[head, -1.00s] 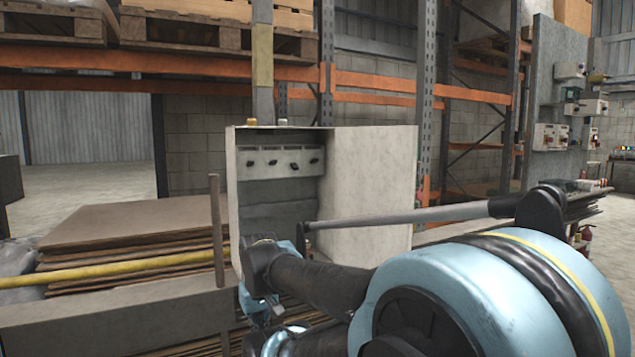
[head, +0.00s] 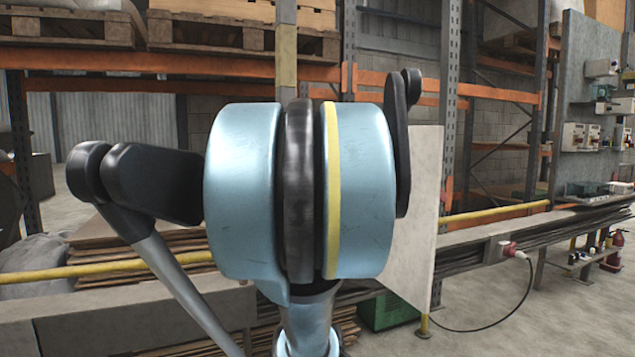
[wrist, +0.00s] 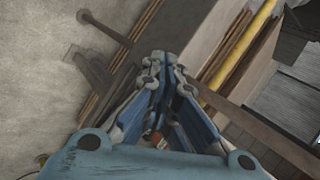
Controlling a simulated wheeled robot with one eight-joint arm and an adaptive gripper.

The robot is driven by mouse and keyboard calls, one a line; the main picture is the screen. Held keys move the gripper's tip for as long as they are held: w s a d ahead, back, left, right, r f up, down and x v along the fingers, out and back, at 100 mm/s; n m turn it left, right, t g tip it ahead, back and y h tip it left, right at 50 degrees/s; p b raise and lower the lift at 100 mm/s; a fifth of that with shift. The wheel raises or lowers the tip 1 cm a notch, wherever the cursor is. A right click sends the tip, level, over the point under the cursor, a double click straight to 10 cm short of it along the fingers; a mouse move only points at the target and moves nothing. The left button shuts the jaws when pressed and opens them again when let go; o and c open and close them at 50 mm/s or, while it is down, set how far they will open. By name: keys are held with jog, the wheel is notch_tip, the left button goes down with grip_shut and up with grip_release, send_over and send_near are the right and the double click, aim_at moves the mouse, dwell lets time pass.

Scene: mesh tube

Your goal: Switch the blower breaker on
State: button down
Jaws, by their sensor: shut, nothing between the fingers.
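The grey breaker cabinet (head: 422,215) is mostly hidden behind my arm in the head view; only its pale right side panel shows. Its row of switches, the blower breaker among them, is hidden. My gripper (wrist: 164,62) shows only in the wrist view. Its blue fingers are together at the tips, shut and empty. The fingers are over the area of the stacked brown sheets and a metal rail, touching nothing that I can see. No breaker can be made out in the wrist view.
A yellow pipe (head: 85,272) runs along the low grey rail, with stacked brown sheets (head: 125,245) behind it. A red plug with a black cable (head: 510,249) hangs at the right. Orange pallet racking stands behind. Concrete floor (wrist: 45,60) is open at the wrist view's left.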

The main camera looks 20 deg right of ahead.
jog(key=w+d+r+m+t, duration=0.7)
jog(key=w+d+r+m, duration=0.4)
jog(key=w+m, duration=0.15)
jog(key=w+d+r+m+t+h, duration=0.2)
jog(key=d+r+m, duration=0.2)
jog(key=d+m, duration=0.2)
jog(key=w+d+r+m+t+h, duration=0.2)
jog(key=d+m, duration=0.4)
jog(key=d, duration=0.4)
notch_tip(320, 180, up, 2)
jog(key=shift+w+d+t, duration=0.2)
jog(key=shift+d+t, duration=0.2)
jog(key=shift+t, duration=0.1)
jog(key=shift+w, duration=0.1)
jog(key=w+r, duration=0.4)
jog(key=w, duration=0.4)
jog(key=shift+w+a, duration=0.15)
jog(key=shift+a, duration=0.05)
jog(key=shift+r, duration=0.1)
